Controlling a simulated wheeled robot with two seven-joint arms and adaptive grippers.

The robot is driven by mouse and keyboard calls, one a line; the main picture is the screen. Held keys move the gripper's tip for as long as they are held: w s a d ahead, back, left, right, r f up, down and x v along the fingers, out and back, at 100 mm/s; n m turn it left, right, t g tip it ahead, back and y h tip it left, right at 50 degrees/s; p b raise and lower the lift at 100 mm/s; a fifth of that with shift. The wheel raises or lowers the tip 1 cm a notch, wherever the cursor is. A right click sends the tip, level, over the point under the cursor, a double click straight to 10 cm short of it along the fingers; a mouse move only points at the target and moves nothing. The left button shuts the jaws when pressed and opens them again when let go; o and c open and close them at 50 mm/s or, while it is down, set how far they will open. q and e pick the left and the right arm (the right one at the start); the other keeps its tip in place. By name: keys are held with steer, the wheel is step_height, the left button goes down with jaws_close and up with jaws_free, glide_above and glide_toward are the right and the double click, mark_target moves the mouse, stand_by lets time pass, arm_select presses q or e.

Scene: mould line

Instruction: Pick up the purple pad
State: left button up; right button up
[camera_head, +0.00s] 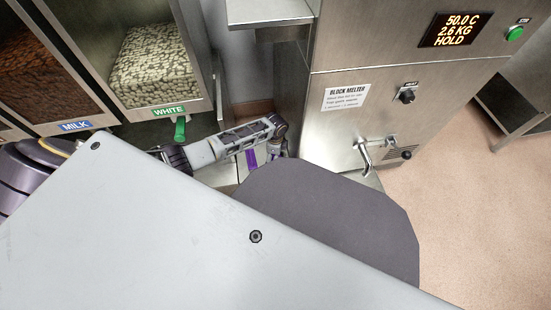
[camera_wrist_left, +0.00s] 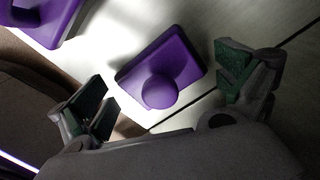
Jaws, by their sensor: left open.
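In the left wrist view a purple pad (camera_wrist_left: 178,62) with a square base and a round knob lies on a pale, seamed surface. My left gripper (camera_wrist_left: 163,84) is open, with its green-lined fingers to either side of the pad in the picture. The fingers do not appear to touch it, and nothing is held. In the head view my left gripper (camera_head: 280,152) is small at the end of my arm, beside the block melter. A purple patch (camera_head: 251,158) shows next to it; I cannot tell which purple thing this is. My right gripper is not in view.
A second purple object (camera_wrist_left: 48,18) lies at the upper left of the left wrist view, cut by the edge. The block melter (camera_head: 345,130) with its handle stands right of my arm. Bins of brown and white pieces (camera_head: 155,62) stand behind it. Open floor (camera_head: 465,190) lies at right.

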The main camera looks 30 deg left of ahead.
arm_select(q)
steer(key=c, duration=0.9)
steer(key=shift+r, duration=0.1)
